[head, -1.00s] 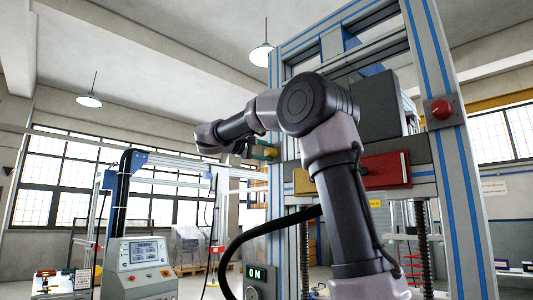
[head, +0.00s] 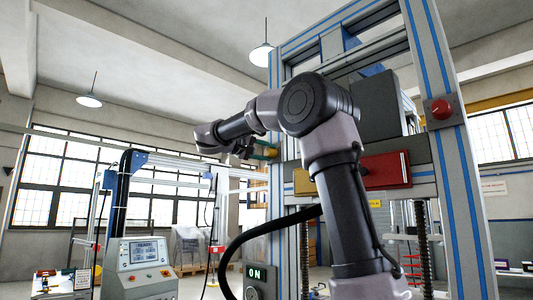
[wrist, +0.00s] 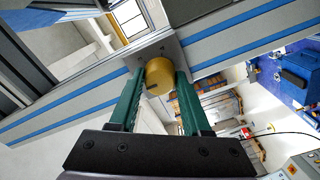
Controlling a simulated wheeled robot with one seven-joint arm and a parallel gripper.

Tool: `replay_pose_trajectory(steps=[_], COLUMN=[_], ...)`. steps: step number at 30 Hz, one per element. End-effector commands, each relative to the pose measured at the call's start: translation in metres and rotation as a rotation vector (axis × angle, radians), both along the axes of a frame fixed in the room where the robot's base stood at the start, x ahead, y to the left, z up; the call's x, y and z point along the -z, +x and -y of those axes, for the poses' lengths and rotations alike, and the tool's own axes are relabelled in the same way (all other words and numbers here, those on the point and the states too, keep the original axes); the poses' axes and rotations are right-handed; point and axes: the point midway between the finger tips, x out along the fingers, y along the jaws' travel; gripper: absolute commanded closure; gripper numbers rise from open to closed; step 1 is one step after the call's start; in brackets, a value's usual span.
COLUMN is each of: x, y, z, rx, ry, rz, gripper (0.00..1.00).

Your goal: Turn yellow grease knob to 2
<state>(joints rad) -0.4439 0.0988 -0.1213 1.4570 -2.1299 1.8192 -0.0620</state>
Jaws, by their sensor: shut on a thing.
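The yellow grease knob (wrist: 159,76) is a short round cylinder on a grey plate (wrist: 172,48) fixed to the machine's upright, seen in the wrist view. My gripper (wrist: 158,84) has its two green fingers on either side of the knob, shut on it. A small dark mark shows on the knob's lower face; I cannot read any numbers around it. In the head view my gripper (head: 262,152) reaches the left upright, and the knob is mostly hidden there by the fingers and arm.
The machine frame (head: 455,150) has blue-striped posts, with a red round button (head: 441,109) at the right. A red block (head: 386,170) sits across the frame behind my arm. A control console (head: 146,262) stands at the lower left.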

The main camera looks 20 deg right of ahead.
Motion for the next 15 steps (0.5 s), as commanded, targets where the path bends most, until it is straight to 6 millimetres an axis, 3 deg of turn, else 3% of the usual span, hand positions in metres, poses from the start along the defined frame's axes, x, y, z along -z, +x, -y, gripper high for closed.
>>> replay_pose_trajectory(steps=[4, 5, 6, 15], x=[0.0018, 0.0019, 0.0018, 0.0008], y=[0.0001, 0.0001, 0.0001, -0.0001], z=[-0.0005, -0.0005, -0.0005, -0.0004], rx=[0.001, 0.001, 0.001, 0.000], ry=[0.003, 0.003, 0.003, 0.001], rz=[-0.003, -0.003, -0.003, -0.002], gripper=[1.00, 0.41, 0.25, 0.23])
